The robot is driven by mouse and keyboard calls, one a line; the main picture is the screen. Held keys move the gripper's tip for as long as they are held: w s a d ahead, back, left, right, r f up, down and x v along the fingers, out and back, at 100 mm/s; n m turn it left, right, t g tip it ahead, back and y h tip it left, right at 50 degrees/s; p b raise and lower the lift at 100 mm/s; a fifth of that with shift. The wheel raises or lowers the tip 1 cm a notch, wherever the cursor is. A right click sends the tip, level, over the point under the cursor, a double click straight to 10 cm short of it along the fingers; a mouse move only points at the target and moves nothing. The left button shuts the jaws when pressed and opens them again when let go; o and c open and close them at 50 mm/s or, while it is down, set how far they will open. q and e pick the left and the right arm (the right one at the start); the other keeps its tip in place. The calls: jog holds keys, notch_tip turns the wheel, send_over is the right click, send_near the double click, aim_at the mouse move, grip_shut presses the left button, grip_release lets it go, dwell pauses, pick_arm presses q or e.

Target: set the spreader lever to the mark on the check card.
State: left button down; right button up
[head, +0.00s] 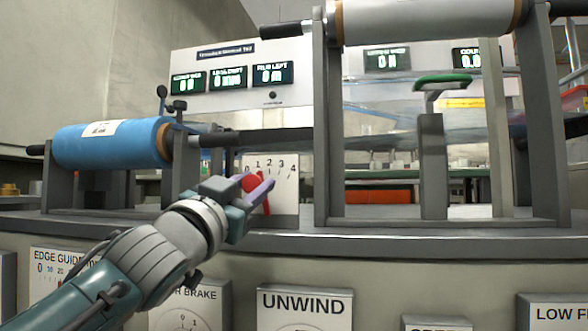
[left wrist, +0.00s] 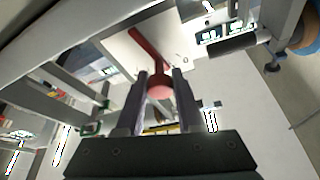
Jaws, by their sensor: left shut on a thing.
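The spreader lever is a red arm (head: 266,206) with a round red knob (head: 251,183), in front of a white scale plate (head: 286,197) numbered 0 to 4. My left gripper (head: 262,187) is at the lever and hides part of it, so its exact reading cannot be told. In the left wrist view the two fingers (left wrist: 161,86) are shut on the red knob (left wrist: 159,91), and the red arm (left wrist: 145,46) runs away from it over the white plate. I cannot make out a check card for certain. My right gripper is not in view.
A blue film roll (head: 110,143) with a white label lies left of the scale. A grey upright post (head: 327,130) stands close to the right of it. Dials marked UNWIND (head: 304,304) and others line the panel below. A display board (head: 232,74) is behind.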

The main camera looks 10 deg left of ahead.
pick_arm(q)
jog(key=m+p, duration=0.1)
jog(key=m+h+p, duration=0.1)
jog(key=m, duration=0.1)
jog(key=d+m+g+h+p, duration=0.1)
jog(key=shift+d+r, duration=0.1)
jog(key=shift+r, duration=0.15)
jog(key=shift+d+f+m+g+h+p, duration=0.25)
jog(key=shift+m+p, duration=0.25)
jog(key=shift+m, duration=0.25)
jog(key=shift+d+m+g+h+p, duration=0.15)
jog(key=shift+m+h+p, duration=0.25)
jog(key=shift+m, duration=0.35)
jog(key=c, duration=0.5)
grip_release()
jog(key=shift+s, duration=0.15)
jog(key=p+v, duration=0.4)
jog(key=v, duration=0.5)
jog(key=shift+s+a+f, duration=0.15)
jog(key=shift+s, duration=0.2)
